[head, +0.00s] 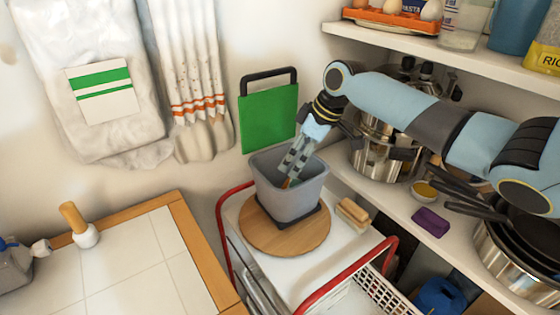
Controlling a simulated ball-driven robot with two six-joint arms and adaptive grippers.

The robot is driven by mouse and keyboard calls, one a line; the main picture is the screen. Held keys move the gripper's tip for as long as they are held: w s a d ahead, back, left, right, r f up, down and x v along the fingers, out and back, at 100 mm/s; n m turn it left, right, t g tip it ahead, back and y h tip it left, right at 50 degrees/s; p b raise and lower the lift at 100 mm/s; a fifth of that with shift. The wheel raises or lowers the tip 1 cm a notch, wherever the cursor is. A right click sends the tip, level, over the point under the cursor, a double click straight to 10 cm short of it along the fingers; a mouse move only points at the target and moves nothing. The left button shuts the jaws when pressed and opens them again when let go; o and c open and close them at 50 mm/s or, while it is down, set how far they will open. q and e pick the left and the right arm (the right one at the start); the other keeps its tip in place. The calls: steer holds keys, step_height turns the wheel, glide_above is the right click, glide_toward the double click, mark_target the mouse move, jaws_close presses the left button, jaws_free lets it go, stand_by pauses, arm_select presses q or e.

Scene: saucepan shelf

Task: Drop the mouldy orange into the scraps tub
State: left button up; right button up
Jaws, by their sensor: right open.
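The scraps tub appears to be the grey square tub (290,204), which stands upright on a round wooden board in the middle of the head view. My right gripper (290,178) comes down from above with its fingers inside the tub's mouth. Its jaws are open. A small orange patch shows in the tub by the fingertips; it may be the mouldy orange, but most of it is hidden by the fingers and the tub wall. I cannot see any mould on it. My left gripper is not in view.
The round board (260,238) rests on a white cart top with red rails (345,275). A sponge-like block (352,214) lies right of the tub. Shelves with pots (378,160) and pans stand close on the right. A tiled counter (140,262) is at left, mostly clear.

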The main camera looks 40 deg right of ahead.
steer(key=v, duration=0.7)
steer(key=shift+r, duration=0.2)
steer(key=shift+s, duration=0.1)
